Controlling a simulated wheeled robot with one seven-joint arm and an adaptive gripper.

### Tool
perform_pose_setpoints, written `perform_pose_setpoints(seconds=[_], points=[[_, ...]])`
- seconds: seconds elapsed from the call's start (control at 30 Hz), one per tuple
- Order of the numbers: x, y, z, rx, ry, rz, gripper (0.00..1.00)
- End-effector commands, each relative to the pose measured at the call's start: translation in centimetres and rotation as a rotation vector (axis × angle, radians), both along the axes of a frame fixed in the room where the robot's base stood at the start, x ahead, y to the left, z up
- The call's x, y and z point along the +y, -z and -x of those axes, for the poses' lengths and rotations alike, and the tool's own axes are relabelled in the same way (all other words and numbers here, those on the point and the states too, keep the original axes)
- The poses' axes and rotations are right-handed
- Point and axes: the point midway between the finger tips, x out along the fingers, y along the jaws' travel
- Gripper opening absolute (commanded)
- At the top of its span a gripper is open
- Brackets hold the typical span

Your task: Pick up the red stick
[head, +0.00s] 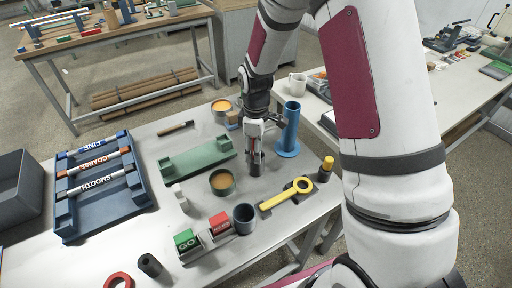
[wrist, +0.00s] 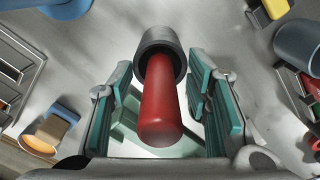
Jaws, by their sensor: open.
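The red stick (wrist: 160,105) stands in a dark grey round holder (wrist: 158,42) in the wrist view, its free end toward the camera. My gripper (wrist: 160,70) is open, with a teal-padded finger on each side of the stick and a visible gap on both sides. In the head view my gripper (head: 254,136) points down over the table, directly above the dark holder (head: 256,169). The stick is mostly hidden by the fingers there.
A blue cylinder (head: 290,130) stands close right of my gripper. A green tray (head: 200,158) and a brown-filled cup (head: 222,183) are on the left. A yellow ring-ended tool (head: 286,197) and a blue-grey cup (head: 244,217) are in front. A labelled roller rack (head: 110,208) lies farther left.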

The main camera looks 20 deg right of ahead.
Motion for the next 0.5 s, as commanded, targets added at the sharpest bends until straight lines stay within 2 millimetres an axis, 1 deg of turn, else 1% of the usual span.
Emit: perform_pose_setpoints(seconds=[0.03, 0.07, 0.1, 0.17, 0.2, 0.23, 0.5], points=[[0.01, -0.01, -0.01, 0.0, 0.0, 0.0, 0.4], [0.01, -0.01, -0.01, 0.0, 0.0, 0.0, 0.33], [0.01, -0.02, -0.01, 0.0, 0.0, 0.0, 0.24], [0.01, -0.02, -0.01, 0.0, 0.0, 0.0, 0.11], [0.01, -0.02, -0.01, 0.0, 0.0, 0.0, 0.02], [0.01, -0.02, 0.0, 0.0, 0.0, 0.0, 0.0], [0.02, -0.06, -0.01, 0.0, -0.001, 0.0, 0.0]])
